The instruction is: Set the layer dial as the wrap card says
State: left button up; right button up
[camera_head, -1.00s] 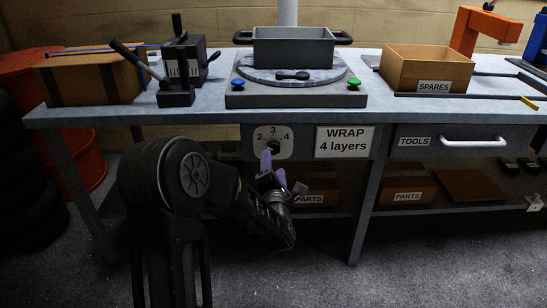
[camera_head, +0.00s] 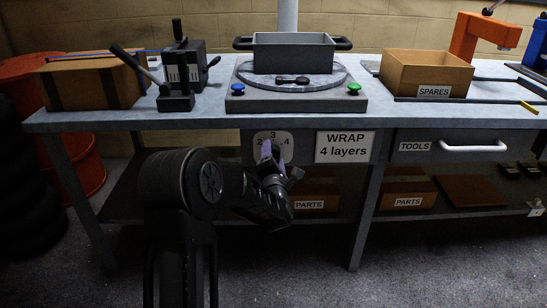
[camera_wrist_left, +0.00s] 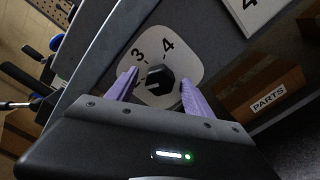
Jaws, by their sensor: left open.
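The layer dial (camera_head: 283,138) is a pale plate on the bench front with the numbers 2, 3 and 4 and a dark knob. In the left wrist view the knob (camera_wrist_left: 158,79) sits between the lavender fingers of my left gripper (camera_wrist_left: 158,88), with gaps on both sides. The gripper is open. I cannot tell which number the knob points to. In the head view my left gripper (camera_head: 273,153) covers the knob. The wrap card (camera_head: 344,147) beside the dial reads "WRAP 4 layers".
Above the dial, the bench top holds a turntable (camera_head: 240,102) with a grey tray, a blue button and a green button. A TOOLS drawer (camera_head: 428,146) is to the right. PARTS boxes (camera_head: 318,190) stand on the shelf below. The bench edge overhangs the dial.

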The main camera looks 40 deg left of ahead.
pick_arm(q)
jog(key=shift+c, duration=0.6)
grip_shut()
